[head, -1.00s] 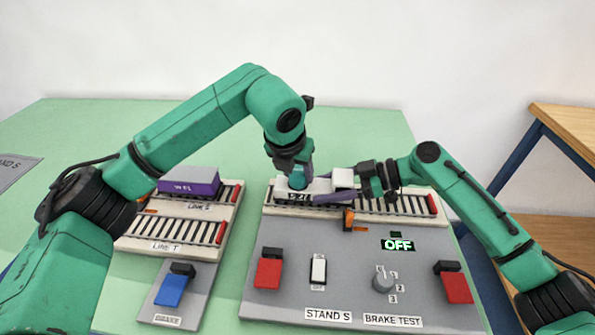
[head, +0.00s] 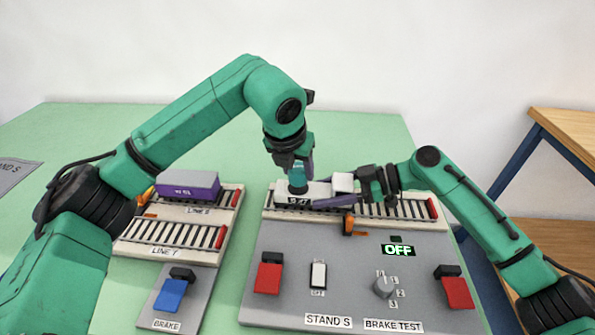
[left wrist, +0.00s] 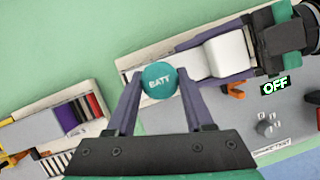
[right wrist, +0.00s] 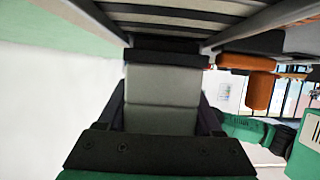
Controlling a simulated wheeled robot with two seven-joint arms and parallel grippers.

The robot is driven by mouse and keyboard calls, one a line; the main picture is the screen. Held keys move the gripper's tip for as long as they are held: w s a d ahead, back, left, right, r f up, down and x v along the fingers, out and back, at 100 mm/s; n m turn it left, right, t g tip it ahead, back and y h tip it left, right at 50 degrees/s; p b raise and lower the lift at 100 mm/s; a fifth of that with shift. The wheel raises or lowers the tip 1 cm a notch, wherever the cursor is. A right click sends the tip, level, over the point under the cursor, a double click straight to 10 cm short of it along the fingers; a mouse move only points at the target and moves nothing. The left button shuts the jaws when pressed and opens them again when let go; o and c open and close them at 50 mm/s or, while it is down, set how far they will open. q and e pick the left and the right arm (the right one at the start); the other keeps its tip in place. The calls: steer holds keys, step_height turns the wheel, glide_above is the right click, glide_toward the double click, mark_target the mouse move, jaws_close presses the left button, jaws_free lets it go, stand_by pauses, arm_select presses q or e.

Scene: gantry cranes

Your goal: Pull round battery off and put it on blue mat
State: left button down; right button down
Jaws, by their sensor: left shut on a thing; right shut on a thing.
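The round battery (head: 297,173) is teal. In the left wrist view, its top reads BATT and it (left wrist: 158,79) sits between the fingers. My left gripper (head: 298,168) is shut on it, just above a white loco (head: 319,191) on the stand's rails. A dark round part shows between battery and loco; I cannot tell whether the two still touch. My right gripper (head: 338,190) is shut on the loco from the right, at its white box end; the right wrist view shows its pale body (right wrist: 162,97) between the fingers. I cannot make out a blue mat for certain.
The grey stand panel (head: 340,260) has red levers, a switch, a knob and a display (head: 398,250) reading OFF. A purple wagon (head: 188,184) stands on rails at the left. The green table (head: 100,125) is clear behind. A wooden shelf (head: 570,130) stands at the right.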

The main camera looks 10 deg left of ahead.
mark_target(300, 163)
arm_select(q)
step_height(300, 163, up, 4)
steer(key=shift+r, duration=0.1)
arm_select(e)
jaws_free()
stand_by(0.4)
